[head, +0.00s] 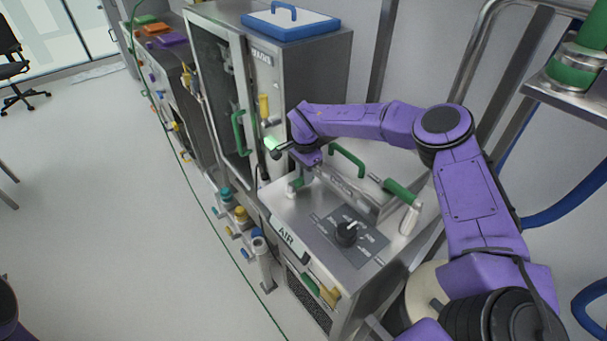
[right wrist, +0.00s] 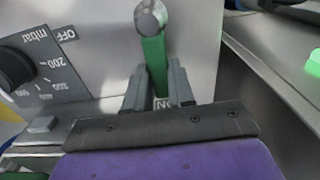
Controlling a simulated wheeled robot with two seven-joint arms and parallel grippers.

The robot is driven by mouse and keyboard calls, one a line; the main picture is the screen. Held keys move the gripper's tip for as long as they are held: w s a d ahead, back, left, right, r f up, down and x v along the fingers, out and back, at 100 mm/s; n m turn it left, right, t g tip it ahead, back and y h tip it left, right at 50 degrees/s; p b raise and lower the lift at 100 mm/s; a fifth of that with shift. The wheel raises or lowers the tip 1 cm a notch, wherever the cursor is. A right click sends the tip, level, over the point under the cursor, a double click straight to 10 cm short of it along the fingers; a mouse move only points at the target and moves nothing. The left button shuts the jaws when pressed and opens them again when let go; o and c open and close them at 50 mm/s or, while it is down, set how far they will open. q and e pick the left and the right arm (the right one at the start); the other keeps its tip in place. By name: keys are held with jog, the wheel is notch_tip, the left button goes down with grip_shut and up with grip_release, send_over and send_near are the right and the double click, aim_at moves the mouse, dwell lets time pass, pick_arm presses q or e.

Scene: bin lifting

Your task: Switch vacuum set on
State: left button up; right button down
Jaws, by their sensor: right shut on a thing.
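The vacuum set is a grey metal unit (head: 285,215) with a sloped top and an "AIR" label, in the middle of the head view. Its black dial (head: 347,232) has a mbar scale and shows at the left of the right wrist view (right wrist: 14,68). My right gripper (head: 298,172) is over the unit's far left part. In the right wrist view, its fingers (right wrist: 156,85) are shut on a green lever (right wrist: 153,58) with a round metal end. An "ON" label shows between the fingers, and an "OFF" label is farther left. My left gripper is out of view.
A tall metal cabinet (head: 215,75) with a green handle stands behind the unit, with a blue-lidded tray (head: 290,25) on top. A green light (head: 272,143) glows beside my wrist. Green handles (head: 400,190) rise from the unit. Open floor lies left.

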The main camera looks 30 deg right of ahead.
jog(key=shift+w+r, duration=0.15)
jog(key=c, duration=1)
grip_release()
jog(key=shift+o, duration=0.2)
jog(key=shift+r, duration=0.3)
notch_tip(320, 180, up, 10)
jog(key=b, duration=0.2)
jog(key=shift+b, duration=0.3)
jog(key=shift+f, duration=0.1)
